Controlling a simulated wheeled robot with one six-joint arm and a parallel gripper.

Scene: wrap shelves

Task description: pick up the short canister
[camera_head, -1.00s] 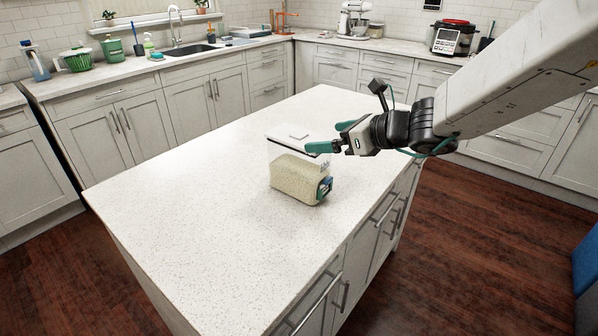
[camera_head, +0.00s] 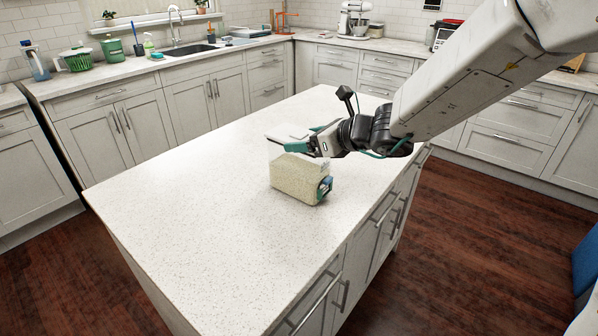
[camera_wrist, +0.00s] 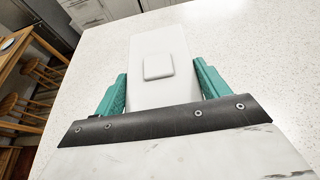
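The short canister (camera_head: 298,183) stands on the white island top. It is a clear, boxy container filled with pale grains, with a white lid and a blue-green label on its right end. My gripper (camera_head: 302,147) is at the lid's height, its teal fingers reaching over the canister's upper part. In the wrist view the white lid (camera_wrist: 160,62), with a raised square in its middle, lies between the two teal fingers of my gripper (camera_wrist: 160,90). The fingers are spread on either side of the lid. Narrow gaps seem to show; contact is not clear.
The island top (camera_head: 190,200) is otherwise clear around the canister. Its edge and drawer handles lie to the right. Counters with a sink (camera_head: 190,49), green containers and a stand mixer (camera_head: 354,20) line the walls. Wooden stools (camera_wrist: 38,75) show beyond the island in the wrist view.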

